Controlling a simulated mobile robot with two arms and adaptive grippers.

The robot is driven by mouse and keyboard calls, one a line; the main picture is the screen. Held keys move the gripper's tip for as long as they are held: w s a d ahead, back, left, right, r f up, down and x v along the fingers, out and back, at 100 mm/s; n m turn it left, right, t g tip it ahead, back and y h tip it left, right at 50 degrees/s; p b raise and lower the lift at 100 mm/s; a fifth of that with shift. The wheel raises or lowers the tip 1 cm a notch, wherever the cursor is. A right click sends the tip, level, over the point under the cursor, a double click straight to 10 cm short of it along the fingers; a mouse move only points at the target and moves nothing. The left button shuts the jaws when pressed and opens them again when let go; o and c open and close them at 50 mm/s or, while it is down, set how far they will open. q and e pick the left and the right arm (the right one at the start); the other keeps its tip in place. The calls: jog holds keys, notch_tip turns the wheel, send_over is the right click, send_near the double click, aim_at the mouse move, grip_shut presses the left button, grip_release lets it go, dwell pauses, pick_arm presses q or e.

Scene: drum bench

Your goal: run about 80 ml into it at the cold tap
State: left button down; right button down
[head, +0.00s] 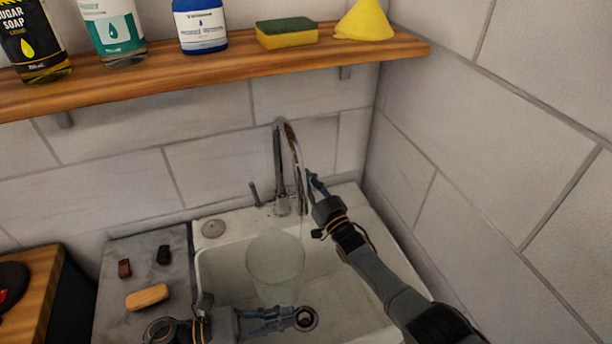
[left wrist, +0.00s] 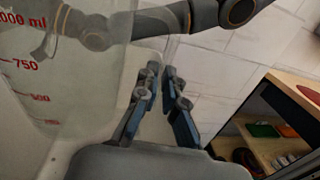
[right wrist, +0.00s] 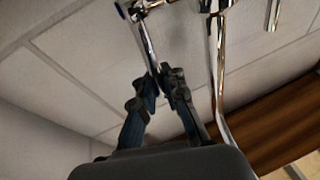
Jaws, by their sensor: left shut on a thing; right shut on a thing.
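A clear measuring jug (head: 274,262) is held upright over the sink, under the tap's spout. Its red marks show in the left wrist view (left wrist: 45,95), reading 500, 750 and 1000 ml. I cannot make out a water level. My left gripper (head: 282,314) is shut on the jug, low at its side; the handle is hard to see. The chrome tap (head: 280,170) stands behind the basin, its spout curving forward. My right gripper (head: 313,182) is shut on a thin chrome lever (right wrist: 146,40) at the tap's right. A faint thin line hangs below the spout; I cannot tell if it is water.
The white sink (head: 345,300) has its drain (head: 306,318) below the jug. A grey ledge at left holds a tan sponge-like block (head: 147,296) and two small items. A wooden shelf (head: 200,75) with bottles, a sponge and a yellow funnel is above. A tiled wall closes the right.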

jog(key=shift+s+d+f+t, duration=0.2)
jog(key=shift+s+f+t, duration=0.1)
jog(key=shift+s+f, duration=0.1)
jog(key=shift+s, duration=0.05)
jog(key=shift+f+y, duration=0.1)
jog(key=shift+y, duration=0.2)
jog(key=c, duration=1.4)
grip_release()
jog(key=shift+s+d, duration=0.1)
jog(key=shift+s, duration=0.05)
jog(key=shift+r, duration=0.2)
jog(key=shift+v, duration=3.75)
